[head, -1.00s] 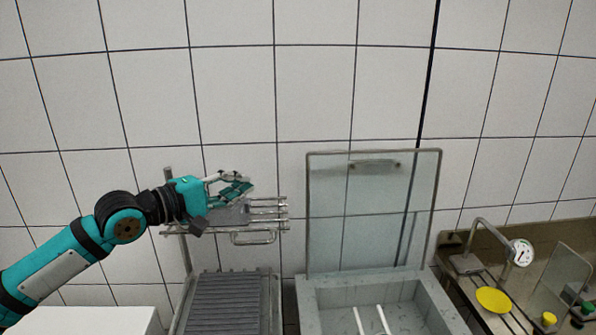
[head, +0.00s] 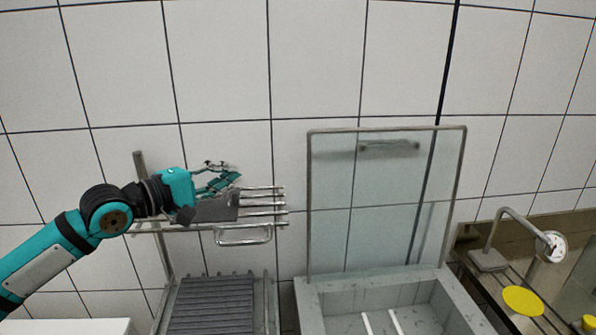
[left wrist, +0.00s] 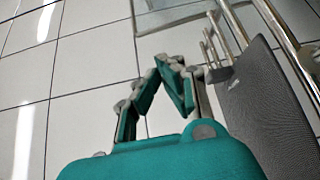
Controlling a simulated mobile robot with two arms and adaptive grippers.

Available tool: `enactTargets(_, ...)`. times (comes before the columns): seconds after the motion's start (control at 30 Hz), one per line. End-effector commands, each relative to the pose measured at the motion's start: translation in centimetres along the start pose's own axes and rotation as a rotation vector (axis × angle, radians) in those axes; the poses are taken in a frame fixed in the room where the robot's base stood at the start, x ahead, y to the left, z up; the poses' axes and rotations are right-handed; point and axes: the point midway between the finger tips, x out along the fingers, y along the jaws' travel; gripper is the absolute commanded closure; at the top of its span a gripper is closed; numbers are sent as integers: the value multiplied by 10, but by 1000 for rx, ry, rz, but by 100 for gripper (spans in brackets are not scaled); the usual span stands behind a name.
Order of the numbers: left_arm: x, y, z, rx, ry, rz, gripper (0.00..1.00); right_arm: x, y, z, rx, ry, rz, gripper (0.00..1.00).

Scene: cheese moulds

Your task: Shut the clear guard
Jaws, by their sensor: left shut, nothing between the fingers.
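The clear guard (head: 385,205) stands upright, raised open at the back edge of the grey basin (head: 385,296). A grey handle bar (head: 388,147) shows near its top edge. The guard's lower corner also shows in the left wrist view (left wrist: 180,14), at the top. My left gripper (head: 228,176) is to the left of the guard and apart from it, above a metal rack. Its fingers (left wrist: 170,62) are shut and empty. My right gripper is in neither view.
The metal rack (head: 262,212) with rods and a dark plate is right by my left gripper. A ridged grey tray (head: 212,305) lies below it. At right are a tap (head: 512,225), a dial and a yellow disc (head: 522,301). Tiled wall stands behind.

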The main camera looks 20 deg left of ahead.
Motion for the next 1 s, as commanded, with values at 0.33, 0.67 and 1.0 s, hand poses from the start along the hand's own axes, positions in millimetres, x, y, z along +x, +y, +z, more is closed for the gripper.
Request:
enactTargets(0.33, 20, -9, -2, -5, 0, 6, 100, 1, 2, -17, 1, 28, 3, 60)
enactTargets(0.67, 91, -8, 1, -2, -3, 3, 100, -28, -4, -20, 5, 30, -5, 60)
enactTargets(1.0, 163, -10, -1, -2, 0, 2, 100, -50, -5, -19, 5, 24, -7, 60)
